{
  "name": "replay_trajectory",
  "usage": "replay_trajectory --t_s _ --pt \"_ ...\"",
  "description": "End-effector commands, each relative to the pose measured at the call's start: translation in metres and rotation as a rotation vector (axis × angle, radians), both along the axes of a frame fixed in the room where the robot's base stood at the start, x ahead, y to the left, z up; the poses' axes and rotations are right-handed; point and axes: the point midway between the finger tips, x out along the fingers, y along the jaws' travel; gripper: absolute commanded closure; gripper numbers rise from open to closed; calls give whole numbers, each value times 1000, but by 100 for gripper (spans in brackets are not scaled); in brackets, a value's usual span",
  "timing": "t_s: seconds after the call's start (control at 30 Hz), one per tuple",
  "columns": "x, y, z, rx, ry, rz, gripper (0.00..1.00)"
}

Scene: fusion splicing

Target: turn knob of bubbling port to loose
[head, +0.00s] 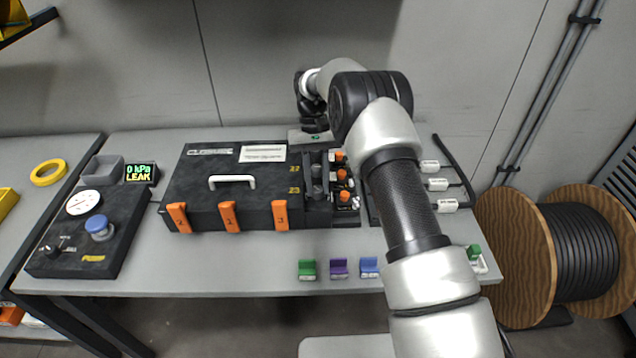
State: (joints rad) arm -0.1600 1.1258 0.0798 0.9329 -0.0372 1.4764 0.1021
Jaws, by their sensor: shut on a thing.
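My gripper (316,156) reaches down from my wrist over the right end of the black closure box (205,187). Its grey body with a small green light sits at the box's back right corner. The fingers are small and dark against the ports, shut on a port knob that they largely hide. Dark cylindrical port parts (317,191) stand in a column below it, beside yellow numbers. I cannot read which port is the bubbling port or how far its knob is turned.
Orange-topped fittings (343,176) stand close right of the ports. A gauge unit (92,235) with a blue knob is at left; its display (141,173) reads 0 kPa LEAK. Green, purple and blue blocks (338,268) lie along the front edge. My arm covers the table's right part.

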Motion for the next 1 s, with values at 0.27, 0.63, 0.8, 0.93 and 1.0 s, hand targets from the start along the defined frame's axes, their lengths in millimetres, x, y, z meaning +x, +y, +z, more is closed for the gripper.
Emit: replay_trajectory --t_s 0.27,0.63,0.8,0.93,1.0 --pt "-1 3 0 -1 0 261 98" --pt "-2 4 0 -1 1 544 98" --pt "-2 4 0 0 -1 623 98" --pt "-2 4 0 -1 0 661 98" --pt "-2 5 0 0 0 673 98"
